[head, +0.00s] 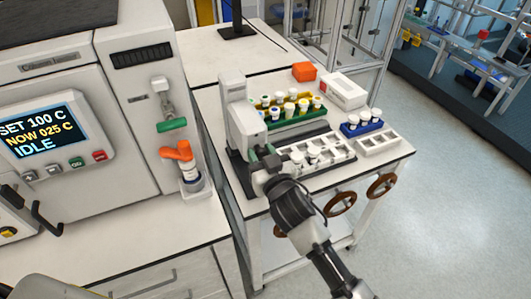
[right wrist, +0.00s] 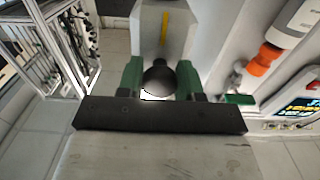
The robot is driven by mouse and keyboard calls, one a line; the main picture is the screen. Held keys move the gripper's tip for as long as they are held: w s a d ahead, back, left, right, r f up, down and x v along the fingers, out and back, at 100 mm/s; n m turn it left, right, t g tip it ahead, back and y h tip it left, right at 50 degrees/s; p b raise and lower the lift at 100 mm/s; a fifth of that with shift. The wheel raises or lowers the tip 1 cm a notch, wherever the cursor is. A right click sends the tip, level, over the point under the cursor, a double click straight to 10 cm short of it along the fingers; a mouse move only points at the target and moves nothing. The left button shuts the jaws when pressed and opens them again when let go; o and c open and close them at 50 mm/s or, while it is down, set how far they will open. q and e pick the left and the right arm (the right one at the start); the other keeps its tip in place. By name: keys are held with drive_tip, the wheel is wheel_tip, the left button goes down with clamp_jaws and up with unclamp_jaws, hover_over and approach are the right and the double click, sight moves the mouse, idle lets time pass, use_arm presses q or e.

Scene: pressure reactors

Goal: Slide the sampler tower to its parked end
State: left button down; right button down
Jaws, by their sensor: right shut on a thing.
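The sampler tower (head: 236,100) is a pale grey upright block at the left side of the white side table. It stands on a dark rail (head: 238,168) that runs along the table's left edge. My right gripper (head: 264,160) is at the tower's near side, low down. In the right wrist view its green-sided fingers (right wrist: 158,80) are shut around a dark round knob (right wrist: 158,76) in front of the tower (right wrist: 160,25), which bears a yellow stripe. The fingers partly hide the knob. My left gripper is not in view.
Right of the tower are a green rack (head: 290,116) of vials, a white tray (head: 326,152), a blue rack (head: 362,129) and an orange box (head: 304,71). Brown handwheels (head: 382,185) stick out in front.

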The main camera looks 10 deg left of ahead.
drive_tip(key=c, duration=1)
unclamp_jaws()
drive_tip(key=shift+s+a+f, duration=0.1)
drive_tip(key=shift+s+a, duration=0.05)
drive_tip(key=shift+o, duration=1.3)
drive_tip(key=shift+a, duration=0.1)
drive_tip(key=shift+s+d, duration=0.25)
drive_tip(key=shift+d, duration=0.05)
drive_tip(key=b+v, duration=0.2)
drive_tip(key=v, duration=0.8)
drive_tip(key=shift+s+a, duration=0.1)
